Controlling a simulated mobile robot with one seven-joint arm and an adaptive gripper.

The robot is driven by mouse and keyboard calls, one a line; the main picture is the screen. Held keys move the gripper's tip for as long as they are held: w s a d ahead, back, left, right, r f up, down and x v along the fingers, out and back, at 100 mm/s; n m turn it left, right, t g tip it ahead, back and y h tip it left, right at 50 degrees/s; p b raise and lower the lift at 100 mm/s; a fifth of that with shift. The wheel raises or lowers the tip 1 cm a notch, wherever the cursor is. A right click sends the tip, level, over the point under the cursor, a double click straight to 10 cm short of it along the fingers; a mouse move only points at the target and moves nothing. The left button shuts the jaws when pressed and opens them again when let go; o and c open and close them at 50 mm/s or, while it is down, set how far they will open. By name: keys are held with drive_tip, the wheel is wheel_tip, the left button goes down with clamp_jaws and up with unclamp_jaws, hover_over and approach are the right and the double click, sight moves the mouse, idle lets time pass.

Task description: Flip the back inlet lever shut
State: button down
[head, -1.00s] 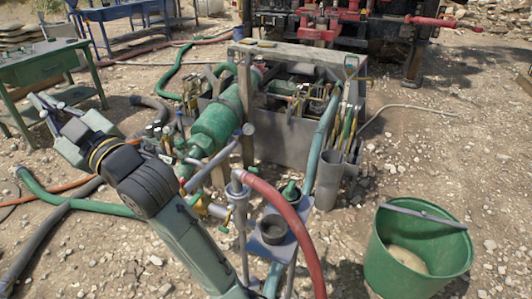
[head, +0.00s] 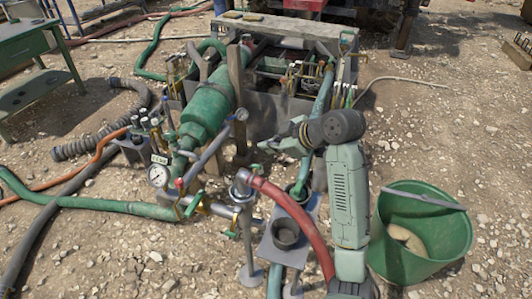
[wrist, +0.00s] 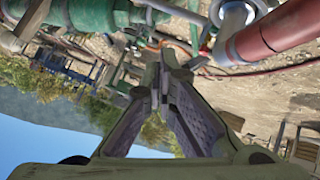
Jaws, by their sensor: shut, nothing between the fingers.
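The pipework by the tank carries several small valve handles, including a green one (head: 192,206), a red one (head: 180,184) and another green one (head: 231,234) below the red hose's elbow. I cannot tell which is the back inlet lever, or how it is set. My gripper (head: 262,147) is shut and empty, pointing left above the pipework, between the tank front and the red hose. In the wrist view its fingers (wrist: 163,76) meet at the tips and touch no lever that I can make out. A green fitting (wrist: 92,14) shows at the upper left there.
The red hose (head: 292,210) arches up close below my gripper. The green cylinder (head: 205,112) and the grey mud tank (head: 270,117) stand behind. A pressure gauge (head: 158,175) is at left. A green bucket (head: 455,245) stands at right on open gravel.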

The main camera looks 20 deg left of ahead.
drive_tip(key=shift+d+f, duration=0.35)
drive_tip(key=shift+d, duration=0.55)
drive_tip(key=d+f+p+x, duration=0.2)
drive_tip(key=p+x, duration=0.1)
drive_tip(key=x, duration=0.9)
drive_tip(key=shift+w+a+f, duration=0.25)
drive_tip(key=shift+f, duration=0.1)
